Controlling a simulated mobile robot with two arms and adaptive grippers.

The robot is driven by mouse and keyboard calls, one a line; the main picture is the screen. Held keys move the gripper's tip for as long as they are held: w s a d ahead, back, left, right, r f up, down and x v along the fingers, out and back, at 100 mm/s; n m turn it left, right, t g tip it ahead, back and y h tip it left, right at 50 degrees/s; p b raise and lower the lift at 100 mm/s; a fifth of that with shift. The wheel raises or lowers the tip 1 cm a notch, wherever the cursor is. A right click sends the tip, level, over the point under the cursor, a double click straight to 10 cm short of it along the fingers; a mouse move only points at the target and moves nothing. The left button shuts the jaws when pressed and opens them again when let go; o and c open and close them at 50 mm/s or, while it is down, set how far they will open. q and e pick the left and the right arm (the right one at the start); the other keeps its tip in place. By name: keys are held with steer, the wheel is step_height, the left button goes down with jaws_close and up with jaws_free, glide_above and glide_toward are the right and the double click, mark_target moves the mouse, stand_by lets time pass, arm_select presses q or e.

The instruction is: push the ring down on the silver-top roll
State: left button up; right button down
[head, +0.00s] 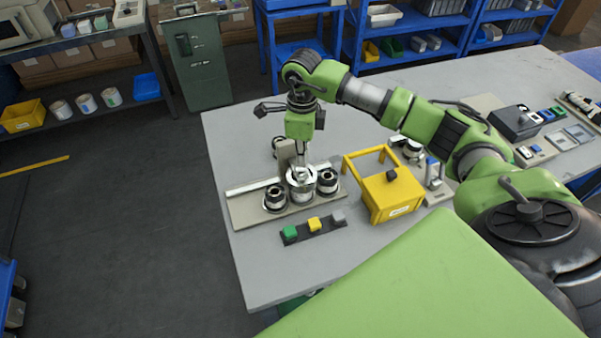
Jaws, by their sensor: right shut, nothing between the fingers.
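Three short rolls stand in a row on a beige base plate (245,212) on the grey table. The middle one, the silver-top roll (301,183), has a pale metallic top. The left roll (275,198) and right roll (327,181) have black tops with light centres. My right gripper (301,167) points straight down over the silver-top roll, shut and empty. Its tips are at or just above the top; I cannot tell if they touch. A ring cannot be told apart from the silver top at this size. My left gripper is not in view.
A yellow bin-like frame (391,193) stands right of the rolls. A dark strip with green, yellow and grey blocks (314,230) lies in front. A beige upright (286,155) rises behind the rolls. The table's left end is clear.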

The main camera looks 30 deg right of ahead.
mark_target(302, 170)
steer(key=shift+f, duration=0.1)
steer(key=shift+f+b, duration=1.4)
steer(key=shift+f, duration=0.25)
steer(key=shift+r, duration=0.1)
steer(key=shift+r+p, duration=2.65)
steer(key=shift+r, duration=1.65)
steer(key=shift+f, duration=0.1)
